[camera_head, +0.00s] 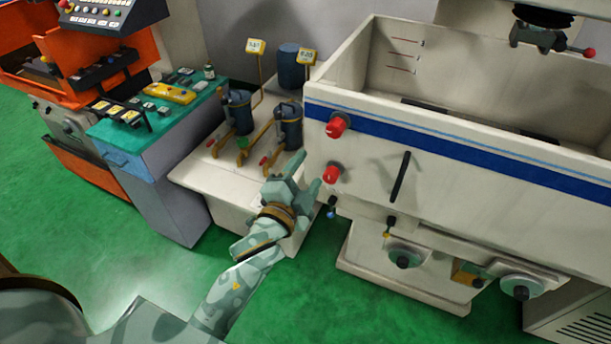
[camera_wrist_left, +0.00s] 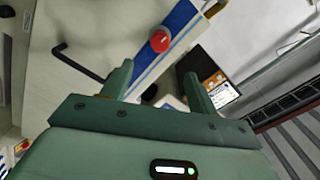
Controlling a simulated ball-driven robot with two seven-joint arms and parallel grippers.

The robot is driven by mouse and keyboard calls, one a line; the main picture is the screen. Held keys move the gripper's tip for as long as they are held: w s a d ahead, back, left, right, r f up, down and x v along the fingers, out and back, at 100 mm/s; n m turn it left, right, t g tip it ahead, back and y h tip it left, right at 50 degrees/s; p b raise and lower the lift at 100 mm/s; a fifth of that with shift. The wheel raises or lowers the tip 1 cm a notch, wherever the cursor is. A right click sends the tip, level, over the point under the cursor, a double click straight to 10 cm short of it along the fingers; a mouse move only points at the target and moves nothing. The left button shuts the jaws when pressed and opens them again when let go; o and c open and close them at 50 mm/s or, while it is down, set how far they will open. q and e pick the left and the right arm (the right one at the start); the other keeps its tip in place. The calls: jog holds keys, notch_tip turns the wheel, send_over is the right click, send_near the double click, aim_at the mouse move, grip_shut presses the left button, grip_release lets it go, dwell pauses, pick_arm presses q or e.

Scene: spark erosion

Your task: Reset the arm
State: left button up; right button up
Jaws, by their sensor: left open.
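My left arm (camera_head: 240,285), pale green with darker patches, reaches up from the bottom of the head view. Its gripper (camera_head: 309,170) is open and empty in front of the left corner of the white machine tank (camera_head: 450,160). A red knob (camera_head: 332,172) on the tank's front is just beyond the fingers; I cannot tell whether they touch it. In the left wrist view the two green fingers (camera_wrist_left: 158,78) stand apart, with a red knob (camera_wrist_left: 160,41) on the blue stripe beyond them. My right gripper is in neither view.
A second red knob (camera_head: 337,125) and a black handle (camera_head: 401,177) stick out from the tank. A white unit (camera_head: 205,180) with two dark canisters stands to the left, beside a green-topped cabinet (camera_head: 170,195). Green floor (camera_head: 90,270) is open at the lower left.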

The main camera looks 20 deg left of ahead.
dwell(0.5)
pick_arm(q)
jog(key=s+f+n+g+b, duration=0.2)
jog(key=s+f+g, duration=0.1)
jog(key=f, duration=1)
jog(key=s+f+n+g+b, duration=0.2)
jog(key=s+f, duration=0.2)
jog(key=f, duration=0.9)
jog(key=s+f+n+g+b, duration=0.2)
jog(key=s+f+g+b, duration=0.1)
jog(key=f, duration=1)
jog(key=s+a+f+n+g+b, duration=0.1)
jog(key=s+f+b, duration=0.4)
jog(key=s+f, duration=0.6)
jog(key=s+a+f+n+g+b, duration=0.1)
jog(key=s+a+f+g+b, duration=0.2)
jog(key=s+f, duration=0.8)
jog(key=s+a+f+n+g+b, duration=0.1)
jog(key=s+f+g+b, duration=0.4)
jog(key=s+f, duration=0.6)
jog(key=shift+s+a+f+y+b, duration=0.35)
jog(key=shift+a+b, duration=0.55)
jog(key=shift+b, duration=0.35)
jog(key=shift+w, duration=0.1)
